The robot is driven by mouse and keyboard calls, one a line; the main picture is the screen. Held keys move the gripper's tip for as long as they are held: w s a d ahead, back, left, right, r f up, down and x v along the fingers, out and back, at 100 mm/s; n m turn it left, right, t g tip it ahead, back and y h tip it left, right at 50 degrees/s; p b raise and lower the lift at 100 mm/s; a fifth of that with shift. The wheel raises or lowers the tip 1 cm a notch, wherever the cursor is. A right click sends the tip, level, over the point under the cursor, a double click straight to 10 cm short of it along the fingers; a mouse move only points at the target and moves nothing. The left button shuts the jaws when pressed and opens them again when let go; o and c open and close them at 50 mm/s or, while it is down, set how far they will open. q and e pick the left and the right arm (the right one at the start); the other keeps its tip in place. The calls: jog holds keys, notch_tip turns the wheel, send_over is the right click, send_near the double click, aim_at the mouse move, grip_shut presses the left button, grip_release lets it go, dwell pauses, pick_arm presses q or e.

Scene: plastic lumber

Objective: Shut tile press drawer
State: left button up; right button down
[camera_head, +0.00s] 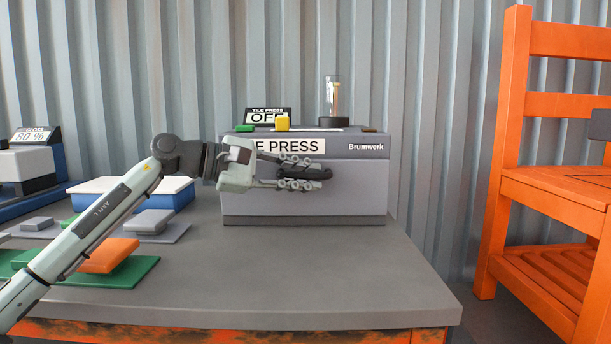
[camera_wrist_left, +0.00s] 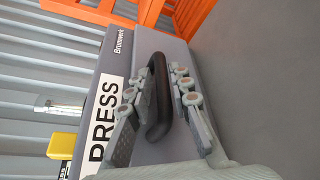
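The grey tile press (camera_head: 372,150) stands at the back of the table, with a white label on its upper panel. Below that panel is its plain grey drawer front (camera_head: 350,195), also in the left wrist view (camera_wrist_left: 180,50). From these views I cannot tell how far the drawer stands out. The drawer's dark bar handle (camera_wrist_left: 158,105) lies between the fingers of my left gripper (camera_head: 312,173), which is open around it. In the left wrist view, one finger is close beside the handle and a gap shows on the other side. My right gripper is not in view.
An OFF sign (camera_head: 268,116), a yellow button (camera_head: 282,123) and a clear cylinder (camera_head: 333,95) are on the press. Left are a blue-white tray (camera_head: 95,186) and an orange block on a green plate (camera_head: 110,256). The front right tabletop (camera_head: 340,275) is clear.

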pick_arm(q)
jog(key=v, duration=1.2)
jog(key=shift+f, duration=0.1)
